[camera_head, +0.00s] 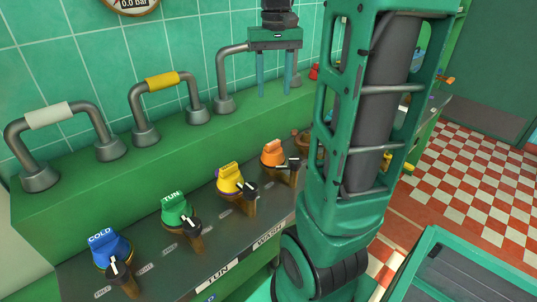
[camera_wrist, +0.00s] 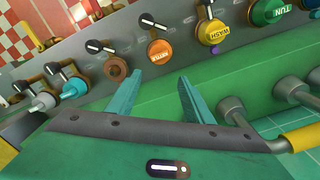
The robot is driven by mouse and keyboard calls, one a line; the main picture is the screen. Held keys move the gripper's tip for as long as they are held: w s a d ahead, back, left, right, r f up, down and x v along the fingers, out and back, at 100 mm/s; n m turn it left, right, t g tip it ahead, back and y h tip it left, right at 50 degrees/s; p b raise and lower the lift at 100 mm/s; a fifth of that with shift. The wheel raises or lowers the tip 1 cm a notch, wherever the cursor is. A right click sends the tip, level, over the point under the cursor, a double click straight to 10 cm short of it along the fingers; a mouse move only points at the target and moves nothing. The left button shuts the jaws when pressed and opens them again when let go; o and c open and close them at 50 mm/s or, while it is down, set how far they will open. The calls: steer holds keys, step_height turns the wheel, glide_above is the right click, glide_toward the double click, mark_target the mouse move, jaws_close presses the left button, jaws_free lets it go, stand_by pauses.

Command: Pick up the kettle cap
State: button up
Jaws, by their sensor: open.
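The kettle cap (camera_head: 273,155) is orange and sits on a brown valve on the dark panel, right of the yellow cap. In the wrist view the orange cap (camera_wrist: 160,52), with lettering that seems to read KETTLE, lies beyond the gap between my fingertips. My gripper (camera_head: 275,92) is open and empty, with its teal fingers pointing down. It hangs above the green ledge, behind and above the orange cap, apart from it. In the wrist view my gripper (camera_wrist: 158,78) shows both fingers spread, with nothing between them.
Blue COLD (camera_head: 110,247), green TUN (camera_head: 176,208) and yellow WASH (camera_head: 229,178) caps stand along the panel, with black-and-white knobs in front. Grey pipes, one with a yellow sleeve (camera_head: 161,80), rise from the ledge. A bare brown valve (camera_wrist: 115,69) stands beside the orange cap.

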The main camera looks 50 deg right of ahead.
steer(key=shift+f, duration=0.45)
steer(key=o, duration=0.6)
steer(key=shift+f, duration=0.1)
steer(key=m, duration=0.9)
glide_above(273, 142)
step_height(273, 142, down, 6)
steer(key=shift+f+m, duration=0.75)
steer(key=shift+f, duration=2.35)
steer(key=shift+f+m, duration=0.75)
steer(key=shift+f, duration=2.35)
